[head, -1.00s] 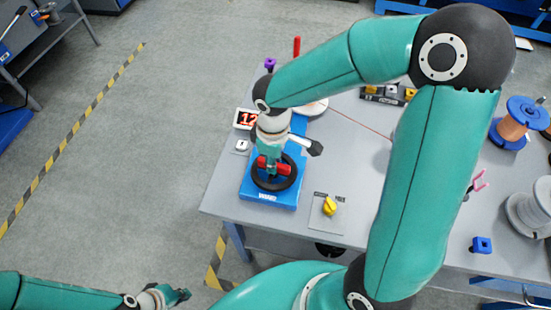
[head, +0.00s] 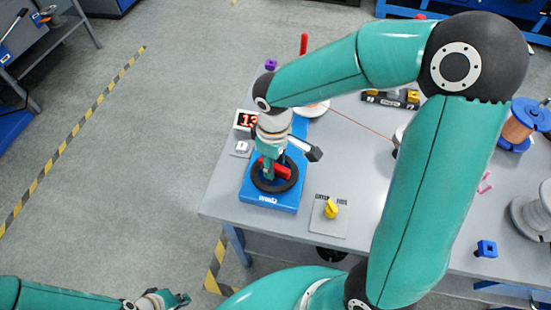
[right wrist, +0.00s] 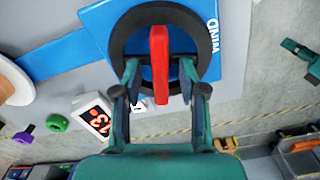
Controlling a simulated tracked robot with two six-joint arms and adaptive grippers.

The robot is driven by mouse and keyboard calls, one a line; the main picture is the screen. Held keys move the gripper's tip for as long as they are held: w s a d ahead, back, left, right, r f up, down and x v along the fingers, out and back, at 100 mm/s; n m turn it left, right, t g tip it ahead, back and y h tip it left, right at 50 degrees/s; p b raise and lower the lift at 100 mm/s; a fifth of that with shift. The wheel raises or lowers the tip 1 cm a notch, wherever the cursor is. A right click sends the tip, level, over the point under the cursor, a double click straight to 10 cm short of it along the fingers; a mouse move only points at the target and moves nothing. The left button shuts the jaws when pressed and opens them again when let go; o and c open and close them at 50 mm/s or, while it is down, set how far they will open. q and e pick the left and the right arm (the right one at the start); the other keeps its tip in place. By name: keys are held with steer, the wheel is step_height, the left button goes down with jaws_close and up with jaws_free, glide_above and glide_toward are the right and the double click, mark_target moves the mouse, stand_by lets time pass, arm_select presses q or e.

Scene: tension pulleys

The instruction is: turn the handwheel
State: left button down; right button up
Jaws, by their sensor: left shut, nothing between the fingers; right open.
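The handwheel is a black ring (head: 257,184) with a red crossbar (head: 283,172), mounted on a blue base (head: 268,201) marked WIND. In the right wrist view the red crossbar (right wrist: 159,62) stands out in front of the black ring (right wrist: 120,42). My right gripper (head: 271,172) is over the wheel, its tips close to the crossbar. In the right wrist view my right gripper (right wrist: 160,74) is open, one finger on each side of the crossbar with gaps between. My left gripper (head: 182,298) is shut and empty at the lower left, away from the table.
A red-digit display (right wrist: 97,117) reads about 13. A yellow knob (head: 331,208) on a grey plate sits right of the wheel base. A copper spool (head: 518,122), a pale spool (head: 533,215) and a blue block (head: 486,249) are at the right.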

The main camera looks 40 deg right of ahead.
steer(key=shift+r, duration=0.15)
step_height(320, 180, up, 12)
steer(key=shift+f, duration=0.2)
stand_by(0.5)
